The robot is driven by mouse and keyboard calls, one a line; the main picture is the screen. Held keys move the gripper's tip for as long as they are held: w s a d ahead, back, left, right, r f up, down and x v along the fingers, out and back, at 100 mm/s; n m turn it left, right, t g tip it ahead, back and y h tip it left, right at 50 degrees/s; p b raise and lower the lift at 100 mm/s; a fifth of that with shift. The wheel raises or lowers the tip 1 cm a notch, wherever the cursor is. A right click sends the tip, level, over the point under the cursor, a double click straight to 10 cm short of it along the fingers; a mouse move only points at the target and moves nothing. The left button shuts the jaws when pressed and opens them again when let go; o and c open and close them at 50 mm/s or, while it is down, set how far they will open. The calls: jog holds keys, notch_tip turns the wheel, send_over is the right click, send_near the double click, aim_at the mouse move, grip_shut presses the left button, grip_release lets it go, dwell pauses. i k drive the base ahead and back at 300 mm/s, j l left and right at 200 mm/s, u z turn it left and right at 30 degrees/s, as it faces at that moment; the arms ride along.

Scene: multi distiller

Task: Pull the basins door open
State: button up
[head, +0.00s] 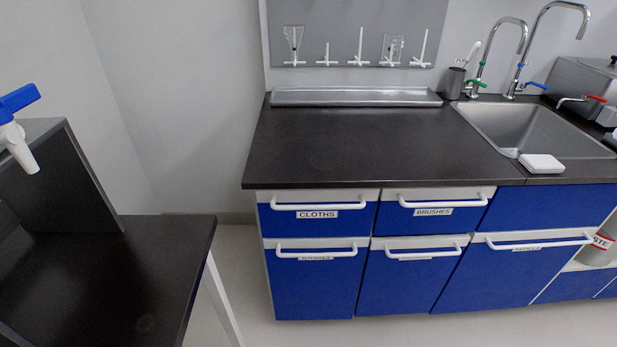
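Three blue lower doors with white bar handles show in the head view: a left door (315,290), a middle door (405,285) and a wider right door (510,275) below the sink side. All three look shut. Each has a small label partly covered by its handle. I cannot read these labels, so I cannot tell which is the basins door. The left handle (316,250), middle handle (412,248) and right handle (535,243) run along the door tops. My gripper is not in view.
Above are shut drawers marked CLOTHS (318,222) and BRUSHES (436,218). The dark counter (370,145) holds a metal tray (355,97) and a sink (540,125). A dark table (130,270) stands at left. Floor (250,290) is clear before the cabinets.

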aim_at(310, 279)
jog(key=i+l, duration=0.25)
jog(key=l, duration=0.15)
jog(key=i+l, duration=0.55)
jog(key=l, duration=0.2)
jog(key=i+l+u, duration=0.1)
jog(key=i+l, duration=0.15)
jog(key=l, duration=0.15)
